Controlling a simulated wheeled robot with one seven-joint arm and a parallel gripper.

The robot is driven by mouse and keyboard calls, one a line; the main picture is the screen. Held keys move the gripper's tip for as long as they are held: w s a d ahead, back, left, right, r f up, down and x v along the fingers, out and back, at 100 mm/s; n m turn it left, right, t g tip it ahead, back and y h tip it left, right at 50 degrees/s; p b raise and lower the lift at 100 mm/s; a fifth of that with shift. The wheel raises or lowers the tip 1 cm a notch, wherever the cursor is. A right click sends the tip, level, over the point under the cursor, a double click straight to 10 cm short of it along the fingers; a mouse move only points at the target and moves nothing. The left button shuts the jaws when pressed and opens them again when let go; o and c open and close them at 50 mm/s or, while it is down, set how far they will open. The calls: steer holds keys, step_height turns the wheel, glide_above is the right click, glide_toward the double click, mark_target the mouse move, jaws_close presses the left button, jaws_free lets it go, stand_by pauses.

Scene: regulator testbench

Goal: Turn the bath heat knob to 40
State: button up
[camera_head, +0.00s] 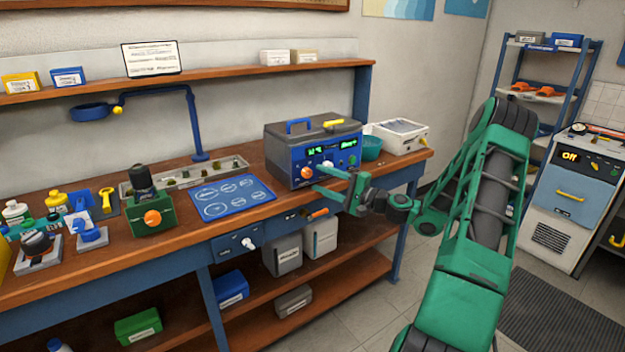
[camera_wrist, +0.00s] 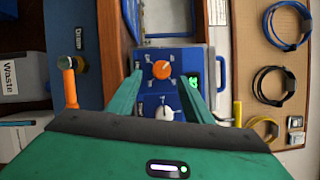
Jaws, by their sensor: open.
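A grey-topped unit with a blue front (camera_head: 350,151) stands on the bench. Its front has an orange knob (camera_head: 307,172), a white knob (camera_head: 328,165) and lit green displays. The wrist view shows the orange knob (camera_wrist: 161,69) and white knob (camera_wrist: 165,112) with small markings around them. I cannot read which is the bath heat knob. My gripper (camera_head: 319,177) is open and empty in front of this panel. In the wrist view its fingers (camera_wrist: 161,76) appear on either side of the orange knob; I cannot tell whether they touch it.
A teal bowl (camera_head: 372,148) and white bin (camera_head: 400,137) stand right of the unit. A blue mat (camera_head: 228,195) and a green box with an orange knob (camera_head: 152,217) are to its left. A cabinet reading "Off" (camera_head: 577,185) stands far right.

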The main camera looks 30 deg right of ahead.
steer(key=v, duration=0.6)
steer(key=shift+s, duration=0.2)
steer(key=shift+f, duration=0.1)
steer(key=s+a+f+n+g, duration=0.3)
steer(key=s+a+n+g, duration=0.1)
steer(key=a+g, duration=0.25)
steer(key=s+a+f+n+g, duration=0.3)
steer(key=a+n+g, duration=0.15)
steer(key=a, duration=0.25)
steer(key=s+r+g+h, duration=0.2)
steer(key=s+r, duration=0.1)
steer(key=s, duration=0.7)
steer(key=s+r+g+h, duration=0.2)
steer(key=s+r+h, duration=0.1)
steer(key=s, duration=0.7)
steer(key=s+r+g+h, duration=0.2)
steer(key=s+r, duration=0.1)
steer(key=s, duration=0.7)
steer(key=shift+r, duration=0.4)
steer(key=shift+a+n, duration=0.1)
steer(key=shift+n, duration=0.15)
